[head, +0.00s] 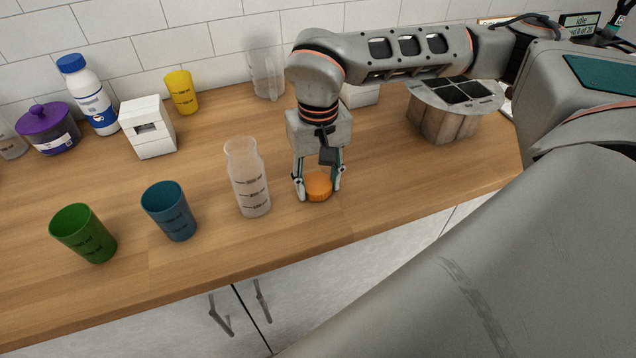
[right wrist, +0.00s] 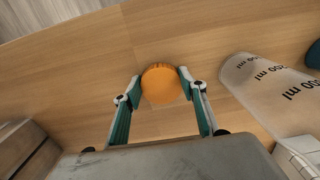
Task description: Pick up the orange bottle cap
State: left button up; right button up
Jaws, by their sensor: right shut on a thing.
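The orange bottle cap (head: 319,185) sits at the wooden counter's surface, right of a clear bottle, in the head view. My right gripper (head: 318,191) points down over it, with one finger on each side. In the right wrist view the cap (right wrist: 161,84) lies between the two fingertips (right wrist: 160,88), which are shut on it. Whether the cap is clear of the counter cannot be told. My left gripper is not in view.
A clear graduated bottle (head: 247,178) stands close left of my right gripper. A blue cup (head: 169,211) and a green cup (head: 84,234) stand further left. A wooden block-like holder (head: 440,121) stands to the right. The counter's front edge is near.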

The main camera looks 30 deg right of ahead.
aim_at(318, 186)
notch_tip(318, 186, up, 19)
jog(key=p, duration=0.1)
jog(key=shift+r, duration=0.2)
